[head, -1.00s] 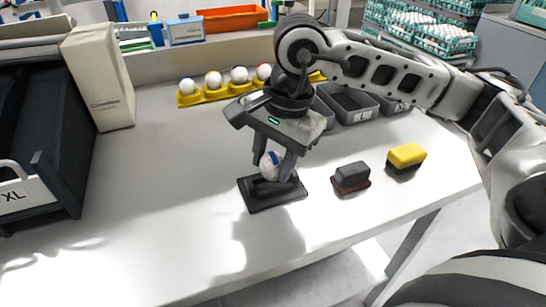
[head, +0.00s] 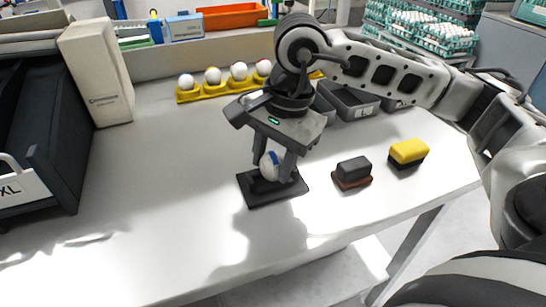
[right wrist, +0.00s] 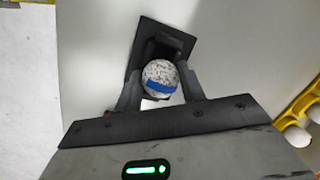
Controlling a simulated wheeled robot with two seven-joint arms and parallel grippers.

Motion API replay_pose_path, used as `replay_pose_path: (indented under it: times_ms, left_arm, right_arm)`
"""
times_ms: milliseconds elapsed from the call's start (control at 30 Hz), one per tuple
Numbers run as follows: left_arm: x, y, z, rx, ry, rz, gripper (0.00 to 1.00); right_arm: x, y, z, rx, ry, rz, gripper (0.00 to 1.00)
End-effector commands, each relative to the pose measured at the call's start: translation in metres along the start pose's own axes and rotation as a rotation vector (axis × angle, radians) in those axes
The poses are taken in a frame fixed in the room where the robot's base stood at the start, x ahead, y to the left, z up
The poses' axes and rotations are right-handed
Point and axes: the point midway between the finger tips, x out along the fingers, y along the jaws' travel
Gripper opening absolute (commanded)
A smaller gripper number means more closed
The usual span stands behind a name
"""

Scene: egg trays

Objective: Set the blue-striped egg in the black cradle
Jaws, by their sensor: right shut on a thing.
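The blue-striped egg (head: 270,165) is white with speckles and a blue band. My right gripper (head: 272,172) is shut on it, with a finger on either side. The black cradle (head: 262,199) is a flat dark base on the table, directly below the egg. In the right wrist view the egg (right wrist: 160,80) sits between the fingertips (right wrist: 158,90), over the cradle (right wrist: 142,38). I cannot tell whether the egg touches the cradle's seat, since egg and fingers hide it. My left gripper is not in view.
A yellow holder (head: 187,97) with several white eggs stands behind. Grey bins (head: 346,103) are behind my right arm. A black block on a brown base (head: 352,172) and a yellow-topped black block (head: 408,152) lie to the right. A dark XL bin (head: 60,170) is at left.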

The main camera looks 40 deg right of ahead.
Motion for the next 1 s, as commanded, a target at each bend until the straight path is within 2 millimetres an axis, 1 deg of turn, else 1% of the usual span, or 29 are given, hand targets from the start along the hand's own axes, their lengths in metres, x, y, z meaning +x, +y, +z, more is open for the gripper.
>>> replay_pose_path:
  times_ms: [33,67,100,467,533,600,633,1000]
  left_arm:
    - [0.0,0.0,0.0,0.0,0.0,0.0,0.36]
    - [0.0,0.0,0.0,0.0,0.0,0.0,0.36]
    - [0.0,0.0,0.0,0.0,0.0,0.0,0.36]
    - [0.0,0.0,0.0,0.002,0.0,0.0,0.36]
    - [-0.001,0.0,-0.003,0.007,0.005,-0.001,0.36]
    - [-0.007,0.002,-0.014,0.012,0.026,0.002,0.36]
    - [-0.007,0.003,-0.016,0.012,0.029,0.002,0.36]
    - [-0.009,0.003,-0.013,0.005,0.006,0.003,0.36]
  right_arm:
    - [0.0,0.0,0.0,0.0,0.0,0.0,0.45]
    - [0.0,0.0,0.0,0.0,0.0,0.0,0.53]
    - [0.0,0.0,0.0,0.0,0.0,0.0,0.65]
    - [0.0,0.0,0.0,0.0,0.0,0.0,0.65]
    - [0.0,0.0,0.0,0.0,0.0,0.0,0.65]
    - [-0.013,-0.001,0.0,0.0,0.002,-0.005,0.65]
    - [-0.019,-0.001,0.0,0.001,0.001,-0.005,0.65]
    - [-0.11,-0.001,0.001,-0.001,0.0,-0.006,0.65]
